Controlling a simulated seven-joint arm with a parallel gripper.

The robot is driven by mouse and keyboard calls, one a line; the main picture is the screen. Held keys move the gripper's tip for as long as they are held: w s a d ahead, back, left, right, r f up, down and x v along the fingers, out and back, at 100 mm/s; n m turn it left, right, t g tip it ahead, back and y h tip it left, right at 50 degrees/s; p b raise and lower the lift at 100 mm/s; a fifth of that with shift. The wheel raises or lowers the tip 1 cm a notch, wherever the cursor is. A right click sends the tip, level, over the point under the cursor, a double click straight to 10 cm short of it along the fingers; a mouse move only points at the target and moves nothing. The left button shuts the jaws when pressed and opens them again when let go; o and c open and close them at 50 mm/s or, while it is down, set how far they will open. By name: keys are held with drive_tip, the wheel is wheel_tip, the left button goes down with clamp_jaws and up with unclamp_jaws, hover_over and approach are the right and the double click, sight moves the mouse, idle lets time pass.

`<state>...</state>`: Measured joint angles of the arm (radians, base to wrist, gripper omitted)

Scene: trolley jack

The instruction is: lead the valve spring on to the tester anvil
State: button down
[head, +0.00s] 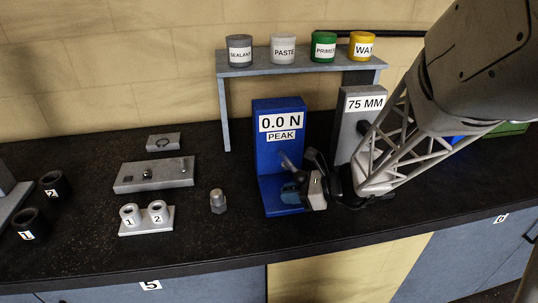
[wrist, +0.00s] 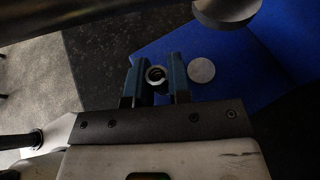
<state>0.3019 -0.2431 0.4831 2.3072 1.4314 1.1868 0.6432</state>
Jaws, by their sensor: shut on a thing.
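The blue tester (head: 281,130) stands upright on the bench with a sign reading 0.0 N PEAK. In the wrist view its blue base (wrist: 262,75) carries a round grey disc, the anvil (wrist: 201,70). My gripper (head: 291,192) is low at the tester's front, over its base. In the wrist view its two blue fingers (wrist: 154,80) are shut on the valve spring (wrist: 155,74), seen end-on as a pale ring. The spring is left of the anvil and apart from it, with the right finger between them. In the head view the fingers hide the spring and anvil.
A round grey part of the tester (wrist: 226,10) overhangs beyond the anvil. The grey 75 MM block (head: 352,122) stands close right of the tester, partly behind my arm. A shelf (head: 300,68) with several tins is behind. A hex-based part (head: 218,201) stands left of the tester.

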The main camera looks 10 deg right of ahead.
drive_tip(key=shift+w+f, duration=0.15)
drive_tip(key=shift+w, duration=1)
drive_tip(key=shift+w+f, duration=0.15)
drive_tip(key=shift+w, duration=1)
drive_tip(key=shift+f, duration=0.15)
drive_tip(key=c, duration=1)
unclamp_jaws()
drive_tip(key=shift+d, duration=0.1)
drive_tip(key=shift+v, duration=3.8)
drive_tip(key=shift+d, duration=0.15)
drive_tip(key=shift+v, duration=3.3)
